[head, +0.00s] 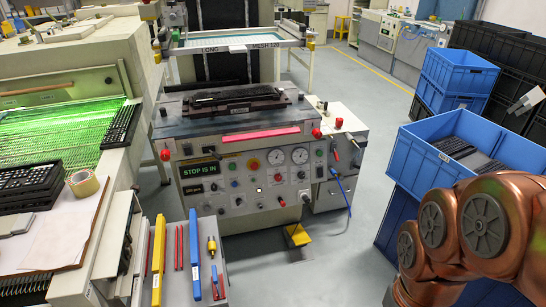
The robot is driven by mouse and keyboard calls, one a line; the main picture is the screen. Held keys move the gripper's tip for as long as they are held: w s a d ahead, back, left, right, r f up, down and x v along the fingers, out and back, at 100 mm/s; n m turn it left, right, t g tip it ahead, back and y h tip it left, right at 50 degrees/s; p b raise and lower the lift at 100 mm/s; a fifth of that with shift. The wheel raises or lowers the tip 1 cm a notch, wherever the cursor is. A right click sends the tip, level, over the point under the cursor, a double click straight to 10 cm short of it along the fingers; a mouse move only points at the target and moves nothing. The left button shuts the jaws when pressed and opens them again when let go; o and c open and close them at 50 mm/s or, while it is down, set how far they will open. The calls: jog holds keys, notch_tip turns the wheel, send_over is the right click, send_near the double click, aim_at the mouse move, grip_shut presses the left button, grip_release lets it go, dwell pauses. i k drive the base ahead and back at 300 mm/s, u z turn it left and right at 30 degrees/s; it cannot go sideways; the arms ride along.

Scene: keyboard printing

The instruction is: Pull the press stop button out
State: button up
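The press (225,125) stands in the middle of the head view with its control panel facing me. A small red button on a yellow surround (253,163), which looks like the stop button, sits near the panel's upper middle. It is too small to tell whether it is in or out. A dark display (198,169) to its left reads "STOP IS IN" in green. Red knobs also show at the press's left corner (165,155) and right corner (316,133). My copper arm is at the lower right, well apart from the panel. My gripper is out of view.
Blue crates (422,150) are stacked at the right, near my arm. A grey bench (185,265) with coloured tools stands in front of the press at lower left. A yellow pedal (298,235) is on the floor below the panel. Floor between press and crates is mostly clear.

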aim_at(254, 166)
jog(key=u, duration=0.25)
jog(key=i, duration=0.65)
jog(key=u, duration=0.7)
jog(key=i, duration=0.35)
jog(key=u, duration=0.4)
